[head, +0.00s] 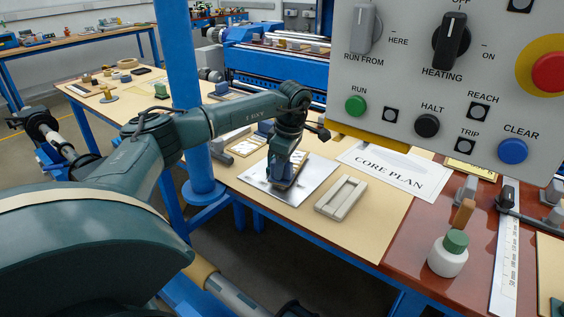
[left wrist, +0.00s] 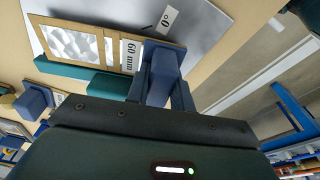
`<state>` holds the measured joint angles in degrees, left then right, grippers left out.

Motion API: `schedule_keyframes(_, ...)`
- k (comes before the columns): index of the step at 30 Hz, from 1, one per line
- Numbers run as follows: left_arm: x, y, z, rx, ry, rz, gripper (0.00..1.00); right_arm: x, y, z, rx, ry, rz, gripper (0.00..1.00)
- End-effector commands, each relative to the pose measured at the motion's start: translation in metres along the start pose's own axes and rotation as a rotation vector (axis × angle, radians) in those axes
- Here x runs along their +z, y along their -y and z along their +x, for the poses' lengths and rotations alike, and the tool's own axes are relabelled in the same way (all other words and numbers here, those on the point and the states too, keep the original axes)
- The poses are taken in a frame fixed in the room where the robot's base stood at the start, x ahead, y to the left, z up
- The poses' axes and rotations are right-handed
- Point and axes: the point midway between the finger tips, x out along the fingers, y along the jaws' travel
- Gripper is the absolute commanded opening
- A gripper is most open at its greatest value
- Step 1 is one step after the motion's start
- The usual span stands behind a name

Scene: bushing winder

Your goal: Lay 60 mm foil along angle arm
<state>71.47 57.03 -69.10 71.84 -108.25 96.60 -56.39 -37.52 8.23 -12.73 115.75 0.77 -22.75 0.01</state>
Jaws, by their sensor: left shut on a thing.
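My left gripper (head: 286,183) is lowered over the silver plate (head: 313,187) on the near table. In the left wrist view its blue fingers (left wrist: 162,74) are shut on the end of the 60 mm foil (left wrist: 75,43), a shiny sheet in a tan frame with a "60 mm" label. The foil lies over or just above the silver plate; I cannot tell if they touch. A "0°" label (left wrist: 165,17) shows on the plate. A teal bar (left wrist: 85,76) runs beside the foil. In the head view the gripper mostly hides the held foil. My right gripper is not in view.
A grey slotted block (head: 341,197) and a "CORE PLAN" sheet (head: 390,170) lie right of the plate. A white bottle with green cap (head: 449,257) and a ruler (head: 507,240) are at the right. The control panel (head: 450,90) hangs in front, upper right. A blue post (head: 182,90) stands left.

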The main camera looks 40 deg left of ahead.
Motion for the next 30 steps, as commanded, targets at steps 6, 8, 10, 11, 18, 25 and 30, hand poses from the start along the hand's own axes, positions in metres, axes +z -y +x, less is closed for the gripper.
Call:
schedule_keyframes(6, 0.0008, -0.0002, 0.0054, 0.001, 0.000, 0.000, 0.01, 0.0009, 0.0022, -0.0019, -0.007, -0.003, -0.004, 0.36)
schedule_keyframes(8, 0.0008, -0.0002, 0.0053, 0.001, 0.000, 0.000, 0.01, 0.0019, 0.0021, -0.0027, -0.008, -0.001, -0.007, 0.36)
schedule_keyframes(10, 0.0008, -0.0002, 0.0052, 0.001, 0.000, 0.000, 0.01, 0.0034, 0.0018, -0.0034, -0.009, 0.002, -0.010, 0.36)
schedule_keyframes(11, 0.0008, -0.0002, 0.0052, 0.001, 0.000, 0.000, 0.01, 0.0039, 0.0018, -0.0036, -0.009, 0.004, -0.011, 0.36)
schedule_keyframes(18, 0.0009, -0.0002, 0.0061, 0.001, 0.000, 0.000, 0.01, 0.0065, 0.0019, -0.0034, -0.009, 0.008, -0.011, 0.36)
schedule_keyframes(25, 0.0014, -0.0002, 0.0094, 0.001, 0.000, 0.000, 0.01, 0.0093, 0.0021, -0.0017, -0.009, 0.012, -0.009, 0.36)
schedule_keyframes(30, 0.0018, -0.0003, 0.0120, 0.001, 0.000, -0.001, 0.01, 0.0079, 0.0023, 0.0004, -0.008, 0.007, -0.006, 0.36)
